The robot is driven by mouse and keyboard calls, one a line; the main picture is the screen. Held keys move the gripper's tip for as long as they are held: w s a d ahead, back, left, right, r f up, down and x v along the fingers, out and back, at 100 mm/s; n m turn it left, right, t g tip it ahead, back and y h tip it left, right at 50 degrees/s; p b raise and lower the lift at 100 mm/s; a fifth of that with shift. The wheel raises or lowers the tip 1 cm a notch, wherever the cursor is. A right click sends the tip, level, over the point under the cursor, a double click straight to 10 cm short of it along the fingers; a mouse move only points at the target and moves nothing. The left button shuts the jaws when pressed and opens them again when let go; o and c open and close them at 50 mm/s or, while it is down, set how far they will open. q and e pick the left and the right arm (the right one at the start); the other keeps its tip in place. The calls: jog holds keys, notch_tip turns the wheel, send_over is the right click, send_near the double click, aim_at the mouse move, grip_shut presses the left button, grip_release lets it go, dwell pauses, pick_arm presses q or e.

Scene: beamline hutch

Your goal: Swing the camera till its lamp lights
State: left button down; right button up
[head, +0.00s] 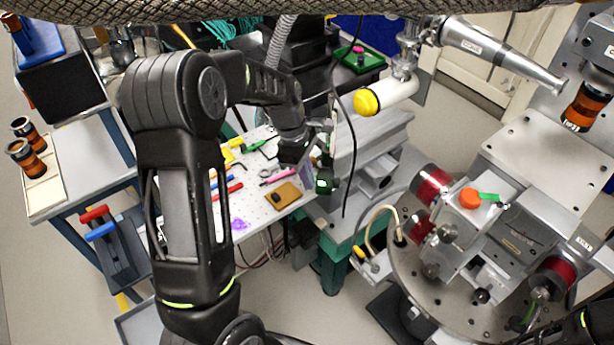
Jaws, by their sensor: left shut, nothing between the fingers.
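A small dark device (326,178), which looks like the camera, sits at the edge of the pegboard table, beside the grey bench. A green light (323,185) glows on its front. My left gripper (310,153) is just above and left of it, fingers shut with nothing between them. Whether the fingertips touch the device I cannot tell, as the wrist and dark parts overlap there. My right gripper is out of view; only a bit of my right arm shows at the lower right corner.
A white cylinder with a yellow cap (367,102) hangs above the grey bench (375,140). The white pegboard table (262,205) holds several tools and a brown block (284,195). A round stage (415,285) with red-banded parts stands right.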

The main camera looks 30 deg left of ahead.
pick_arm(q)
jog(key=shift+a, duration=0.1)
jog(key=a, duration=0.1)
jog(key=s+a, duration=0.1)
jog(key=a, duration=0.1)
jog(key=shift+s+a+r, duration=0.2)
jog(key=shift+s+a, duration=0.15)
jog(key=shift+s, duration=0.05)
jog(key=b+v, duration=0.1)
jog(key=v, duration=0.8)
jog(key=shift+s+r, duration=0.3)
